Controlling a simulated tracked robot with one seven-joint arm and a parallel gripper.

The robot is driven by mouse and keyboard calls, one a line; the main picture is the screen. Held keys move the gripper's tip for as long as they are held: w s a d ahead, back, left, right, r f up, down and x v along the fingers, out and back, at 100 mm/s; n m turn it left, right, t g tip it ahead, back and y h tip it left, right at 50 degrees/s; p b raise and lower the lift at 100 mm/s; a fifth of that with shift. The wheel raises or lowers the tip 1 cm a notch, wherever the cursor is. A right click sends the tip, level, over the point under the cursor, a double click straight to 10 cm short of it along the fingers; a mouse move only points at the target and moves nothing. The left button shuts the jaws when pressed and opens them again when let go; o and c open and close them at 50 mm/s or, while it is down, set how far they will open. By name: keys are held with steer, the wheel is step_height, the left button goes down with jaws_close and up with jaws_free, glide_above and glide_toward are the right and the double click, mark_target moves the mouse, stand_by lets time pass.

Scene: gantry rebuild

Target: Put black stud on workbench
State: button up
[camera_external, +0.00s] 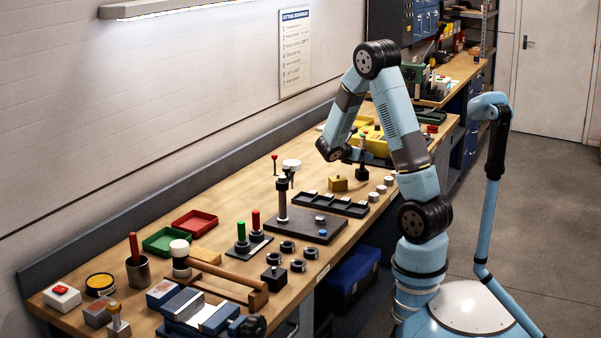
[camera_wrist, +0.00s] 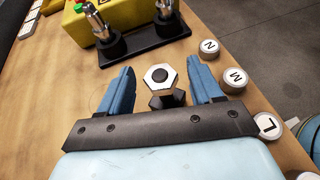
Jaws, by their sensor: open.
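An upright dark piece (camera_wrist: 167,100) with a pale hexagonal top and a black centre stands between my fingers in the wrist view; it seems to be the black stud. In the external view a dark upright piece (camera_external: 362,173) stands on the workbench beside my gripper (camera_external: 354,154). In the wrist view my gripper (camera_wrist: 165,76) is open, one finger on each side of the piece, with gaps visible on both sides. The wooden workbench (camera_external: 215,285) runs along the wall. The piece's lower part is partly hidden by my gripper's crossbar.
A black plate (camera_wrist: 145,45) with two metal posts stands just beyond the fingers, beside a yellow block (camera_wrist: 75,28). Lettered round pieces, including N (camera_wrist: 209,47), line the bench edge. A dark compartment tray (camera_external: 330,204) and brass block (camera_external: 338,184) are nearby.

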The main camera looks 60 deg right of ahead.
steer(key=v, duration=0.8)
steer(key=s+a+r+m+t+y, duration=0.3)
steer(key=s+a+r+m+y, duration=0.1)
steer(key=a, duration=0.6)
steer(key=s+a+r+m+t+y, duration=0.3)
steer(key=s+a+r+m+y, duration=0.1)
steer(key=a, duration=0.7)
steer(key=s+a+r+m+t+y, duration=0.3)
steer(key=s+a+r+m+y, duration=0.2)
steer(key=a, duration=0.6)
steer(key=s+r+m, duration=0.1)
steer(key=s+m, duration=0.1)
steer(key=s, duration=0.1)
steer(key=shift+s+a, duration=0.25)
steer(key=shift+s, duration=0.1)
